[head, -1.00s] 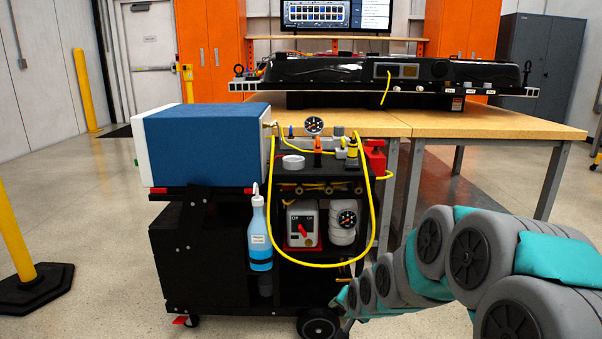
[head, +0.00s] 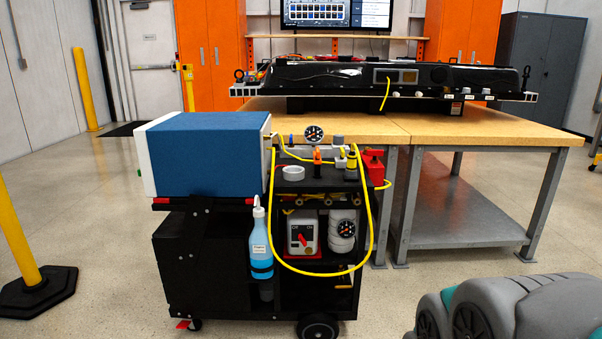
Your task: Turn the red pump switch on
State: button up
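The red pump switch (head: 302,239) is a small red lever on the front of a white-grey pump box (head: 309,226). The box sits on a red base on the middle shelf of the black cart, and its lever is tilted. Dark markings above the lever are too small to read surely. A yellow hose (head: 370,215) loops around and below the pump box. My gripper is not in view; only part of my grey and teal arm shows at the lower right, well apart from the cart.
A wooden-top bench (head: 480,128) with a black battery pack (head: 330,75) stands behind. A yellow post (head: 15,235) stands left.

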aim_at(301, 236)
jog(key=l, duration=0.3)
jog(key=l+u, duration=0.1)
jog(key=u, duration=0.3)
jog(key=l+u, duration=0.1)
jog(key=u, duration=0.35)
jog(key=l+u, duration=0.1)
jog(key=u, duration=0.3)
jog(key=l+u, duration=0.1)
jog(key=u, duration=0.3)
